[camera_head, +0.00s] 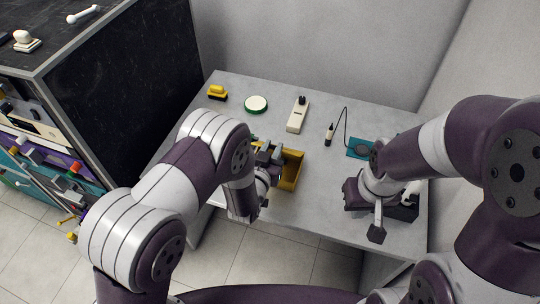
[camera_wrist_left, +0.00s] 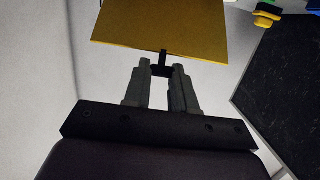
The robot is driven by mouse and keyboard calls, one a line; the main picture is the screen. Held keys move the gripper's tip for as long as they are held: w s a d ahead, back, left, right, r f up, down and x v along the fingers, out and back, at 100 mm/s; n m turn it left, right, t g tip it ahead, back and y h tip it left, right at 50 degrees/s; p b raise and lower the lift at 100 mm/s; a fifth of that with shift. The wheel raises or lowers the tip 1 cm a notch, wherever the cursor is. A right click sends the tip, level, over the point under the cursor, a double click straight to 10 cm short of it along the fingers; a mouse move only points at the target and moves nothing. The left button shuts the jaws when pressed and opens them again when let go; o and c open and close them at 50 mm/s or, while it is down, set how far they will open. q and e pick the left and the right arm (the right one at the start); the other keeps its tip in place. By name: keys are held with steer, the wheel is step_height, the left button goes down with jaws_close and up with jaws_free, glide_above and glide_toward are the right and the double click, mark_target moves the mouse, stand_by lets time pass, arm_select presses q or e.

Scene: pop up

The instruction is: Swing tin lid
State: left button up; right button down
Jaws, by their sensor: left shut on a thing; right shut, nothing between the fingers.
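The gold tin (camera_head: 291,172) stands near the table's front edge in the head view, partly hidden behind my left gripper (camera_head: 268,154). In the left wrist view a flat gold panel of the tin (camera_wrist_left: 160,28) fills the top, with a small dark tab (camera_wrist_left: 162,58) at its lower edge. My left gripper (camera_wrist_left: 161,72) is shut on this tab. I cannot tell how far the lid is swung. My right gripper (camera_head: 377,232) is shut and empty over the table's right front part, apart from the tin.
The grey table (camera_head: 320,185) also holds a yellow block (camera_head: 217,92), a green-rimmed round dish (camera_head: 256,104), a white device with a black knob (camera_head: 298,116), and a teal pad (camera_head: 358,148) with a cabled probe (camera_head: 329,135). A black-sided cabinet (camera_head: 140,80) stands left.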

arm_select(q)
steer(key=shift+w+d+r, duration=0.1)
steer(key=shift+w+r, duration=0.25)
steer(key=shift+r, duration=0.05)
steer(key=shift+w+d+r, duration=0.2)
steer(key=shift+w+r, duration=0.25)
steer(key=shift+w, duration=0.2)
steer(key=shift+w+d+r, duration=0.2)
steer(key=shift+w+r, duration=0.1)
steer(key=shift+w, duration=0.25)
steer(key=shift+w+d+r, duration=0.15)
steer(key=shift+w+r, duration=0.1)
steer(key=shift+w, duration=0.3)
steer(key=shift+w+d+r+b, duration=0.15)
steer(key=shift+w+d+b, duration=0.1)
steer(key=shift+w, duration=0.4)
steer(key=shift+w+d+r+b, duration=0.1)
steer(key=shift+w+d+b, duration=0.15)
steer(key=shift+w, duration=0.35)
steer(key=shift+w+d+r+b, duration=0.15)
steer(key=shift+w+b, duration=0.1)
steer(key=shift+w, duration=0.4)
